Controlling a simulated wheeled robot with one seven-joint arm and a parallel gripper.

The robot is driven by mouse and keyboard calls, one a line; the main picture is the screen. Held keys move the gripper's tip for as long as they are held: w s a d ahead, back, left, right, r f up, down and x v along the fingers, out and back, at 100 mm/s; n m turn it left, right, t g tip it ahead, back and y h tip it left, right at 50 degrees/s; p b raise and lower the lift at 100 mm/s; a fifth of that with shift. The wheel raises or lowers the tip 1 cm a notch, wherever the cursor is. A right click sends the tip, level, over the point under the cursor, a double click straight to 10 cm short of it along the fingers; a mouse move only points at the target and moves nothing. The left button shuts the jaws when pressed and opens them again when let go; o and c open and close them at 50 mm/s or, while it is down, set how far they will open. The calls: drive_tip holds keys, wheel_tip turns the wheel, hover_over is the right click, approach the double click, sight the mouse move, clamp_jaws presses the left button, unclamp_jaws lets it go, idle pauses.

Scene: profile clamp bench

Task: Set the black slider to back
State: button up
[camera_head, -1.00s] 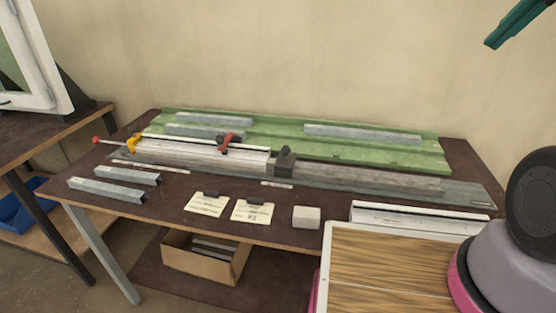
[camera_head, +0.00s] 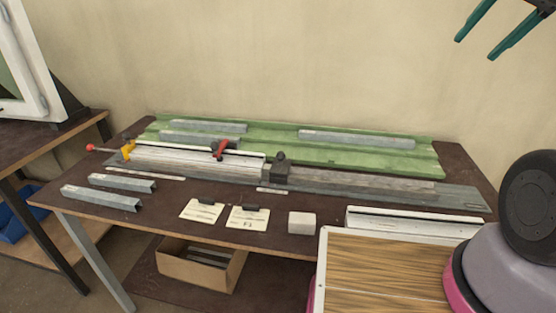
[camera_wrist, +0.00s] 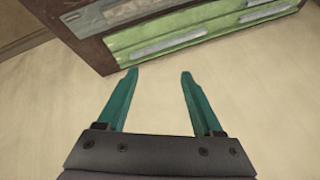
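The black slider (camera_head: 277,172) is a dark block with a knob on top. It sits on the long grey rail of the clamp fixture (camera_head: 350,185), right of the white profile (camera_head: 195,158). A red clamp lever (camera_head: 219,149) and a yellow piece with a red-knobbed rod (camera_head: 127,149) are on the left part of the fixture. My gripper (camera_head: 475,38) is at the upper right in the head view, high above the bench and far from the slider. The wrist view shows its two teal fingers (camera_wrist: 157,78) spread apart with nothing between them.
Several grey bars lie on the green tray (camera_head: 280,145) behind the fixture. Two bars (camera_head: 100,197), two paper cards (camera_head: 248,219) and a pale block (camera_head: 302,222) lie in front. A wood-grain panel (camera_head: 385,270) is at front right. A cardboard box (camera_head: 200,270) is below.

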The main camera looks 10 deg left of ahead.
drive_tip(key=w+a+f+n+g+y, duration=0.1)
drive_tip(key=w+a+f+n+g, duration=0.25)
drive_tip(key=w+a+f, duration=0.6)
drive_tip(key=w+a+f+n+g+y, duration=0.1)
drive_tip(key=w+a+f+n+g, duration=0.4)
drive_tip(key=w+a, duration=0.6)
drive_tip(key=shift+n+g+y, duration=0.25)
drive_tip(key=shift+n+y, duration=0.05)
drive_tip(key=shift+n, duration=0.05)
drive_tip(key=w+a+x, duration=0.1)
drive_tip(key=a+x, duration=0.1)
drive_tip(key=x, duration=0.7)
drive_tip(key=w+a+r+x, duration=0.1)
drive_tip(key=x, duration=0.8)
drive_tip(key=w+a+x, duration=0.1)
drive_tip(key=a+x, duration=0.1)
drive_tip(key=x, duration=0.8)
drive_tip(key=shift+w+a+r, duration=0.25)
drive_tip(key=shift+w+a, duration=0.05)
drive_tip(key=shift+a, duration=0.1)
clamp_jaws()
